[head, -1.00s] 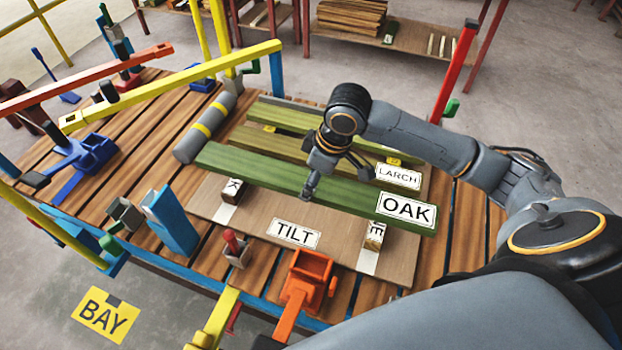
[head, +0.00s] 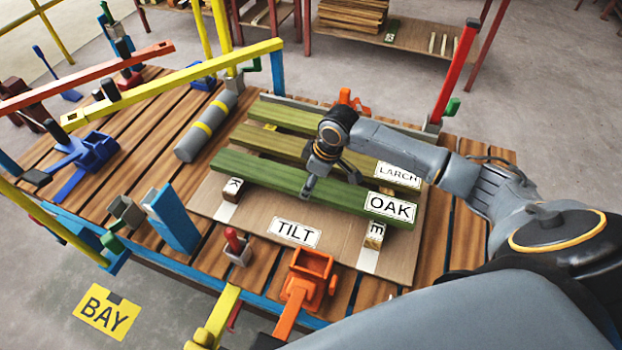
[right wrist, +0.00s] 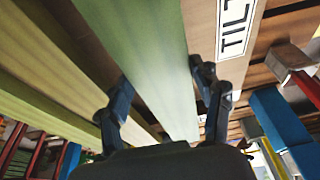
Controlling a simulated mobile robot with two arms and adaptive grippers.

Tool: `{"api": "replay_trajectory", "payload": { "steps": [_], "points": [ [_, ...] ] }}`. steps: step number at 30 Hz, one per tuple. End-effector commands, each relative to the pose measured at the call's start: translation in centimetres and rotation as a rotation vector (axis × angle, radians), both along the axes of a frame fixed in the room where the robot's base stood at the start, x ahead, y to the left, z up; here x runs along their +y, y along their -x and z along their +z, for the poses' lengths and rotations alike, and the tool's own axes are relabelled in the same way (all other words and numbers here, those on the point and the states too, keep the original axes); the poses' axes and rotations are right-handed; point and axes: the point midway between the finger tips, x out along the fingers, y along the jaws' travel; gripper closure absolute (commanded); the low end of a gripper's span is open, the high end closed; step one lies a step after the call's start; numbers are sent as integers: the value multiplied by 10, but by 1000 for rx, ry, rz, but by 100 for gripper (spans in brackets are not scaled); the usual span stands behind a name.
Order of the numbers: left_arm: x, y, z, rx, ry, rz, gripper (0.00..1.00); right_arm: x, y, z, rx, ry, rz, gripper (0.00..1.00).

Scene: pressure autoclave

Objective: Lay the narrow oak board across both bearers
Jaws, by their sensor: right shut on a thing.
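The oak board (head: 265,172) is green, with an OAK label near its right end. My right gripper (head: 308,188) is shut on it near the middle; in the right wrist view the fingers (right wrist: 163,90) straddle the board (right wrist: 150,50). Two short bearers, the left one (head: 230,189) and the right one (head: 375,236), sit on pale strips on the TILT panel (head: 330,250). The board spans above the far ends of both bearers and hides parts of them. I cannot tell whether it touches them. My left gripper is not in view.
The larch board (head: 350,165) and another green board (head: 290,115) lie behind. A blue block (head: 172,222) and an orange clamp (head: 305,280) stand in front. A red post (head: 455,70) rises at the right.

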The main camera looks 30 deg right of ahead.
Motion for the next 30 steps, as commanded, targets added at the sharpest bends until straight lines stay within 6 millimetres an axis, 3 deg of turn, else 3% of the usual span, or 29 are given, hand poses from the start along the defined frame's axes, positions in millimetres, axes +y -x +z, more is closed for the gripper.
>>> {"api": "replay_trajectory", "payload": {
  "steps": [8, 9, 12, 23, 30],
  "points": [
    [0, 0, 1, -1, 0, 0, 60, 1, -1, -1, -4, -3, 0, 97],
    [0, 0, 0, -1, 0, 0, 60, 0, 0, -3, -1, -1, 0, 28],
    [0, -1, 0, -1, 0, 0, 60, 0, 0, -3, -1, -1, 0, 12],
    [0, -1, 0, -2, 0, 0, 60, 0, 0, -1, -1, 0, 0, 12],
    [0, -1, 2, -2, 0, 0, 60, -6, 5, 33, -6, 1, 1, 12]
  ]
}}
